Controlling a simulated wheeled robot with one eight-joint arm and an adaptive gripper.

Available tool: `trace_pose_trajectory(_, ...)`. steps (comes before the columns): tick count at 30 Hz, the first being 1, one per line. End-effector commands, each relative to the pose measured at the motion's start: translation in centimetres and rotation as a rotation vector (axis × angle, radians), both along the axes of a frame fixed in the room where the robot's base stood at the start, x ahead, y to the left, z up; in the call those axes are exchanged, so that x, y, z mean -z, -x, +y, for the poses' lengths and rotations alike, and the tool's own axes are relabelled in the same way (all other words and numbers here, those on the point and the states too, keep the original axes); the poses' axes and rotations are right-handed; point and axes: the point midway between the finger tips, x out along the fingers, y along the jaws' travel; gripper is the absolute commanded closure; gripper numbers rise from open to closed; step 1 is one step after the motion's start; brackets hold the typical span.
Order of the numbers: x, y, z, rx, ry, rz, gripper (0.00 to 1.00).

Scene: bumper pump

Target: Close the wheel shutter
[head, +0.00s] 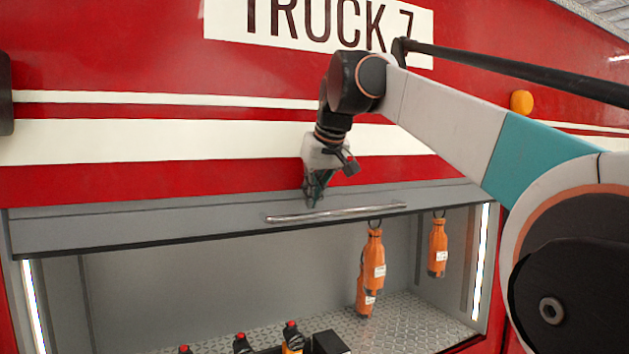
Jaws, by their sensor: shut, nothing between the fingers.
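The grey shutter (130,222) shows as a panel across the top of a compartment in the red truck side. It is mostly raised, and the compartment below is open. A silver bar handle (335,213) runs along the shutter's lower part. My gripper (314,203) points down in front of the shutter, just above the left-middle of the handle. Its fingers are shut and empty. I cannot tell whether the fingertips touch the shutter or handle.
Orange bottles (374,262) hang in the compartment, with another (438,247) at the right. Bottles with red caps (292,338) and a black box (330,343) stand at the bottom. A black rail (520,70) crosses the upper right. Light strips line both compartment sides.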

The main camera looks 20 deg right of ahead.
Motion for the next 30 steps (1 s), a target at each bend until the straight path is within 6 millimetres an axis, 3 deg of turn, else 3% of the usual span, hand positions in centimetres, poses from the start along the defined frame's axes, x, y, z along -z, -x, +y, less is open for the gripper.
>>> trace_pose_trajectory(17, 1.1, -0.2, 0.0, 0.000, 0.000, 0.000, 1.00)
trace_pose_trajectory(23, 4.6, -0.2, 0.0, 0.000, 0.000, 0.001, 1.00)
trace_pose_trajectory(30, 12.5, -0.2, 0.0, 0.000, 0.000, 0.003, 1.00)
